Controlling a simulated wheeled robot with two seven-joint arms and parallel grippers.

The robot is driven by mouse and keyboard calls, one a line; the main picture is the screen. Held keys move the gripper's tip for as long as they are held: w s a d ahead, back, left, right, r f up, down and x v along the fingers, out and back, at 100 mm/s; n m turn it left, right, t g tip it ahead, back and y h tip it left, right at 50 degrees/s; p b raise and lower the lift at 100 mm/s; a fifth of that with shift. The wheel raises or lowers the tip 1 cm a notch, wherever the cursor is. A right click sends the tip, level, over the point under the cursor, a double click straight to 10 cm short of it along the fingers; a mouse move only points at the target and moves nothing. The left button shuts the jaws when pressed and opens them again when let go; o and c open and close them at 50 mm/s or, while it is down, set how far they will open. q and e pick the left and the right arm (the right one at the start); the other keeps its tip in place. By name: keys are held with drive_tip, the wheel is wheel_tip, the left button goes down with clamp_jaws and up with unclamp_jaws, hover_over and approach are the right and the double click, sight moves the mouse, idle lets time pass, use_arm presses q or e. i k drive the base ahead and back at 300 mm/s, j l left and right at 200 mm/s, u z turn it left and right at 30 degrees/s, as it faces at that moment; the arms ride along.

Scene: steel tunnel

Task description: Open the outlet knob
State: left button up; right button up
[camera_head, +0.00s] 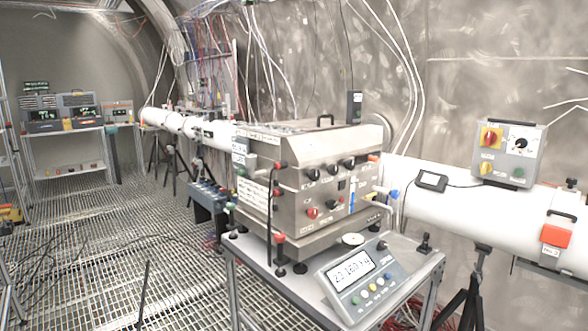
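A steel box-shaped machine (330,190) stands on a metal table (410,270) in the middle of the view. Its front panel carries several black knobs (330,166), a red knob (312,212) and an orange knob (373,158). Red-topped fittings (279,238) sit on its left front edge. A small valve with a blue handle (394,194) sticks out at its right side. The labels are too small to read, so I cannot tell which of these is the outlet knob. Neither of my grippers shows in the view.
A digital readout box (352,280) sits on the table's front. A white pipe (450,210) runs behind the machine, bearing a control box with a red knob (490,137). Tripod legs (470,300) stand at right. Grated floor (110,230) is mostly open at left; instrument shelves (70,130) stand beyond.

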sight(333, 169)
drive_tip(key=i+l+u, duration=0.2)
drive_tip(key=i+l, duration=0.65)
